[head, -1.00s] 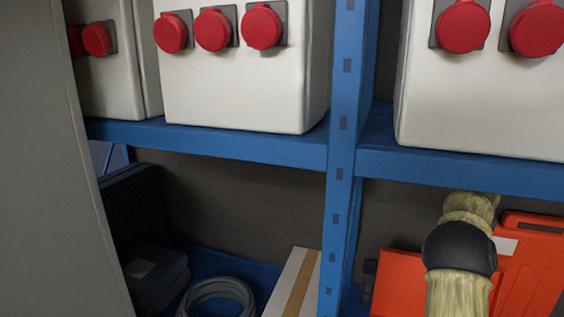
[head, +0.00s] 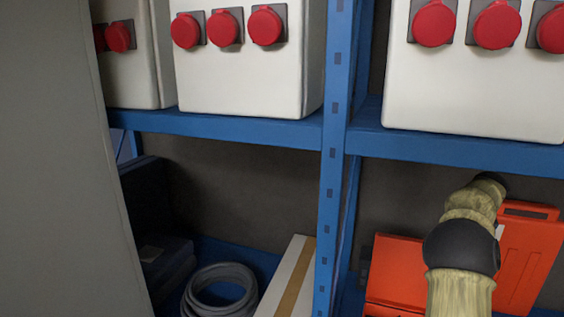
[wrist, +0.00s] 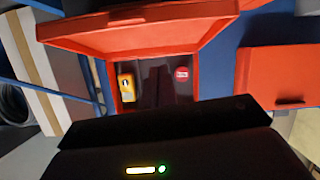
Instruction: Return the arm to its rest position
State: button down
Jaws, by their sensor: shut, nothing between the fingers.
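My arm (head: 461,250), beige with a black joint, reaches up at the lower right of the head view, in front of the orange cases. Its far end is out of sight there. In the wrist view the black body of my gripper (wrist: 165,118) fills the bottom, with a small green light on it. The gripper is shut and empty. Beyond it lies an open orange case (wrist: 140,30) with a yellow item (wrist: 126,87) and a round red item (wrist: 181,74) inside.
A blue shelf upright (head: 332,170) and shelf beam (head: 225,126) stand close ahead. White socket boxes (head: 245,75) with red covers sit on the upper shelf. Below are a coiled grey cable (head: 219,288) and a long white box (head: 285,280). A grey panel (head: 60,170) borders the left.

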jog(key=s+a+f+n+g+y+b, duration=0.1)
jog(key=s+a+f+n+b, duration=0.45)
jog(key=a+f+n, duration=0.35)
jog(key=s+a+f+n+b, duration=0.4)
jog(key=s+a+f+n, duration=0.25)
jog(key=a+n, duration=0.45)
jog(key=s+a+f+n+b, duration=0.3)
jog(key=s+a+f+n, duration=0.3)
jog(key=s+a+n, duration=0.1)
jog(key=s+a+f+n+b, duration=0.3)
jog(key=s+a+f+n, duration=0.2)
jog(key=s+a+n, duration=0.2)
jog(key=s+n, duration=0.2)
jog(key=n, duration=0.2)
jog(key=shift+a+f+n+b, duration=0.2)
jog(key=shift+f+n+b, duration=0.1)
jog(key=shift+f+b, duration=0.1)
jog(key=shift+s, duration=0.1)
